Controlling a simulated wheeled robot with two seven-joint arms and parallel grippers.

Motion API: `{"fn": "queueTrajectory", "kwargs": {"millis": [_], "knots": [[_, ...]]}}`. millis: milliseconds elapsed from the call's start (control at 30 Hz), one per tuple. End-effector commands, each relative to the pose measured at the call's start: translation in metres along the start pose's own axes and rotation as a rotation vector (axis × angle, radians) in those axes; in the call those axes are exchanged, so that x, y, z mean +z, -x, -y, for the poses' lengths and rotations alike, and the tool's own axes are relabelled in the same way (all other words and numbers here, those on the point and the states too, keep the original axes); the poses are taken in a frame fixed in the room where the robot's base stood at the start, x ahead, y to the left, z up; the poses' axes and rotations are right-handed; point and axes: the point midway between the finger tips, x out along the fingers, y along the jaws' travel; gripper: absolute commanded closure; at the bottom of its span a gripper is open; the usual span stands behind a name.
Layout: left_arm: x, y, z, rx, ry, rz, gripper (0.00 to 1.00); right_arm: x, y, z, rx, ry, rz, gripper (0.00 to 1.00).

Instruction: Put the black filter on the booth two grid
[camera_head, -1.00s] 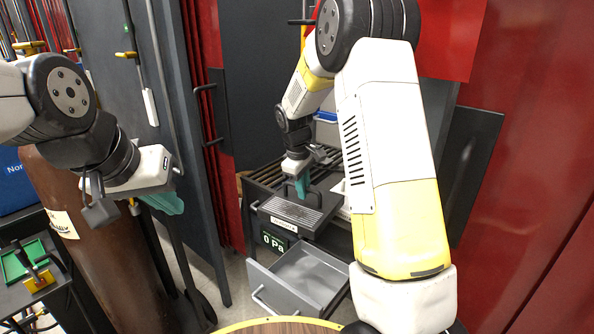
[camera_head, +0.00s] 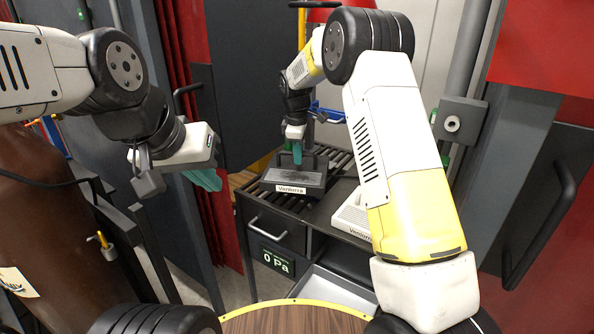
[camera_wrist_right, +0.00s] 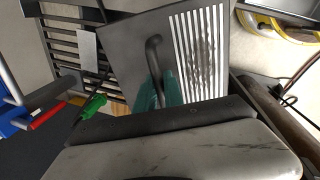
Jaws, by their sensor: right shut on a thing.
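The black filter (camera_head: 294,178) is a dark box with a handle on top and a "Ventorra" label on its front. It is at the front left of the slatted cart top; I cannot tell if it rests on it or hangs just above. My right gripper (camera_head: 297,153) is shut on its handle from above. In the right wrist view the filter (camera_wrist_right: 130,45) shows a bent black handle and a pale striped panel, with the teal fingertips (camera_wrist_right: 160,97) at the handle. My left gripper (camera_head: 205,179) is raised at the left, away from the cart, its jaw gap unclear. No grid marked booth two is recognisable.
A white filter-like box (camera_head: 352,215) sits on the cart right of the black filter. The cart has a shut drawer (camera_head: 275,228), a "0 Pa" display (camera_head: 277,262) and an open grey drawer (camera_head: 335,288) below. A brown cylinder (camera_head: 50,225) stands left.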

Motion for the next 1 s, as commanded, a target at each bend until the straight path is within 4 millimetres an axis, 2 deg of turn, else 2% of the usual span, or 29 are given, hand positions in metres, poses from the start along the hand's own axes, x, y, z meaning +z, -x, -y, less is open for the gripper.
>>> {"fn": "queueTrajectory", "kwargs": {"millis": [33,267,500,967,1000], "knots": [[0.000,0.000,0.000,0.000,0.000,0.000,1.00,0.000,-0.009,0.003,-0.002,0.000,0.002,1.00],[0.000,0.000,0.000,0.000,0.000,0.000,1.00,0.001,-0.032,0.007,-0.001,-0.002,0.001,1.00],[0.000,0.000,0.000,0.000,0.000,0.000,1.00,0.000,-0.068,0.014,0.000,-0.002,0.000,1.00],[0.000,0.000,0.000,0.000,0.000,0.000,1.00,0.001,-0.077,0.015,0.001,-0.003,0.000,1.00],[0.000,0.000,0.000,0.000,0.000,0.000,1.00,0.001,-0.077,0.015,0.000,-0.003,0.000,0.82]]}}
